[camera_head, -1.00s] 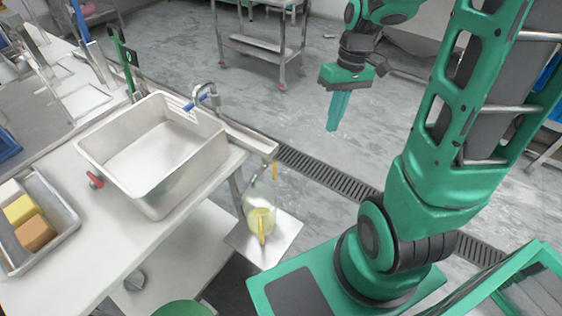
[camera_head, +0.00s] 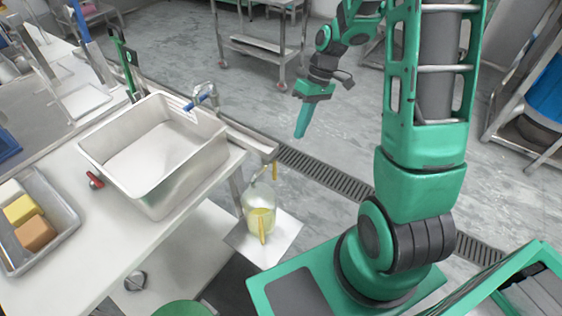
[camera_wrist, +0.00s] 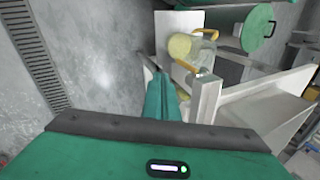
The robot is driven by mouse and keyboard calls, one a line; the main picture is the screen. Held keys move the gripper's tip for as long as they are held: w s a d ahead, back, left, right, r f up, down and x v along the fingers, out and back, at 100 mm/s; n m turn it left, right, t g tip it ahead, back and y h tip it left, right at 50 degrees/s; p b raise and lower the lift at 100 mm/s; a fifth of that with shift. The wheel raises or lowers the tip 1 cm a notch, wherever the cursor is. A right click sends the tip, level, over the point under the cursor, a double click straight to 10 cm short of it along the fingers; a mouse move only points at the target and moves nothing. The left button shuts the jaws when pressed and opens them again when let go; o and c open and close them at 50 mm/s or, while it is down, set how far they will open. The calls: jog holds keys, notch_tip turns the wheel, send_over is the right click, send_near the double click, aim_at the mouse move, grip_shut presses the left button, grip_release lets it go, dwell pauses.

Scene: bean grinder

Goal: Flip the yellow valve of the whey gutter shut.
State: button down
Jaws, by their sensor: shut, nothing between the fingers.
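The yellow valve (camera_head: 275,171) is a small lever at the right end of the metal whey gutter (camera_head: 252,141), pointing roughly downward in the head view. In the wrist view the valve (camera_wrist: 185,66) shows beside the gutter's end (camera_wrist: 208,92), just beyond and right of my fingers. My gripper (camera_head: 300,134) is shut and empty, pointing down, above the floor, behind and to the right of the valve and apart from it. The closed fingers also show in the wrist view (camera_wrist: 160,78). A clear jug (camera_head: 258,212) with yellow liquid and a yellow handle stands below the gutter's end.
The jug stands on a metal plate (camera_head: 286,238). A floor drain (camera_head: 325,173) runs behind. The floor around my gripper is clear.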

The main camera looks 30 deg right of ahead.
aim_at(275, 170)
jog(key=s+a+f, duration=0.2)
jog(key=a+f, duration=0.5)
jog(key=f, duration=0.2)
jog(key=shift+s+a, duration=0.15)
jog(key=shift+s, duration=0.1)
jog(key=shift+a+f, duration=0.15)
jog(key=shift+f, duration=0.05)
dwell(0.4)
